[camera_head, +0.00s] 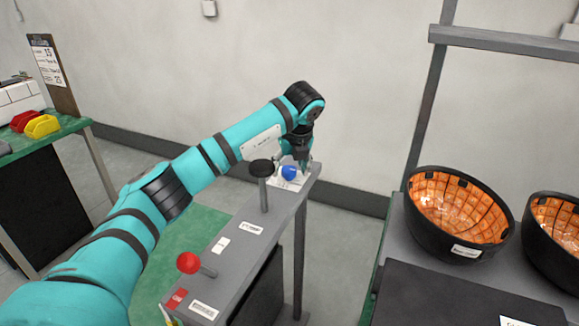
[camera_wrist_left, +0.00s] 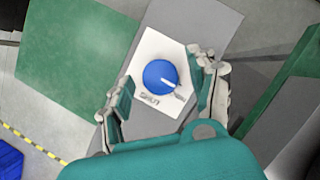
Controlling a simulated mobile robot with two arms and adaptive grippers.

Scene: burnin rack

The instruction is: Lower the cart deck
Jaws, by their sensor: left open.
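My left gripper (camera_head: 302,163) reaches down at the far end of a narrow grey console (camera_head: 232,238). Its fingers are open on either side of a blue knob (camera_head: 289,172), and I cannot tell whether they touch it. In the left wrist view the blue knob (camera_wrist_left: 160,75) sits on a white plate between the open fingers. Its white pointer points right, and small lettering shows below it. A red ball lever (camera_head: 189,263) and a black-topped post (camera_head: 262,168) also stand on the console. I cannot tell which surface is the cart deck. My right gripper is not in view.
Two black bowls with orange, gridded insides (camera_head: 458,205) stand on a grey surface at the right. A green-topped bench (camera_head: 62,134) with red and yellow bins (camera_head: 42,126) is at the left. Grey floor lies between the console and the right-hand surface.

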